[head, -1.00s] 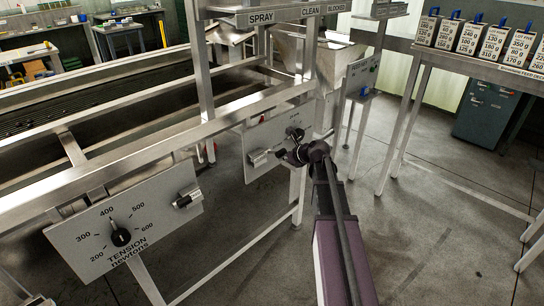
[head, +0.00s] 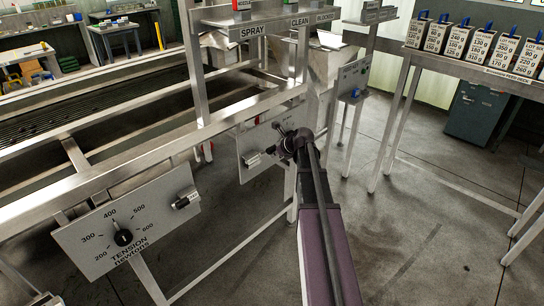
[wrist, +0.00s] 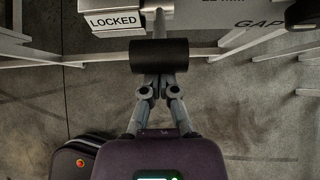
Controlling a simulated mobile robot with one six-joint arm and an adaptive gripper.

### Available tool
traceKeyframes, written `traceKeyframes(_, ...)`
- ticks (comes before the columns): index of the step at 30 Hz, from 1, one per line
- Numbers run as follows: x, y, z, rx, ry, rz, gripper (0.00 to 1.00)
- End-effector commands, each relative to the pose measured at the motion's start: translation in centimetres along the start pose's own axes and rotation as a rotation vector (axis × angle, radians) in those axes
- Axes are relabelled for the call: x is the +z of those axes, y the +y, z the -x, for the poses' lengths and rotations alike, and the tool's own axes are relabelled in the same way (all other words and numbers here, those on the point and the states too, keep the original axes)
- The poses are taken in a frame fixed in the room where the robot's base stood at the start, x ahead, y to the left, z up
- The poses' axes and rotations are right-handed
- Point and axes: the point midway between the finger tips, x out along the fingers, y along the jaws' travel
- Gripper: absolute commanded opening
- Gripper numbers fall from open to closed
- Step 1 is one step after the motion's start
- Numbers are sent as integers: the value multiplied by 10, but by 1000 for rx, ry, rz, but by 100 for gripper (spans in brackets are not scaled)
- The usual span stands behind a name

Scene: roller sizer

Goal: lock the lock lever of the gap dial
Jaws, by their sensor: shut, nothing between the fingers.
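The gap dial's panel (head: 252,174) is a grey plate on the machine frame, past the tension panel. In the wrist view its edge (wrist: 222,13) shows the lettering GAP; the dial itself is not clear. The lock lever is a metal stem with a black cylindrical grip (wrist: 159,55). A white label reading LOCKED (wrist: 112,22) sits to the left of the stem. My gripper (wrist: 160,76) is shut and empty, with its fingertips right at the near side of the black grip; touching or just apart I cannot tell. In the head view my gripper (head: 288,146) partly covers the panel's right side.
The tension panel (head: 128,232) with its black knob is at the lower left. A frame rail (head: 150,148) runs above both panels. The floor (head: 415,225) to the right is clear.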

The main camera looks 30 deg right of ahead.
Motion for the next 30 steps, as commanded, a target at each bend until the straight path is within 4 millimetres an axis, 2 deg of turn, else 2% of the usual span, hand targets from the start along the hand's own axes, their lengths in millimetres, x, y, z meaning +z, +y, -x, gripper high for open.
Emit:
traceKeyframes(20,-2,-2,0,-3,-1,-2,0)
traceKeyframes(30,-18,-2,-11,-3,-1,-2,0)
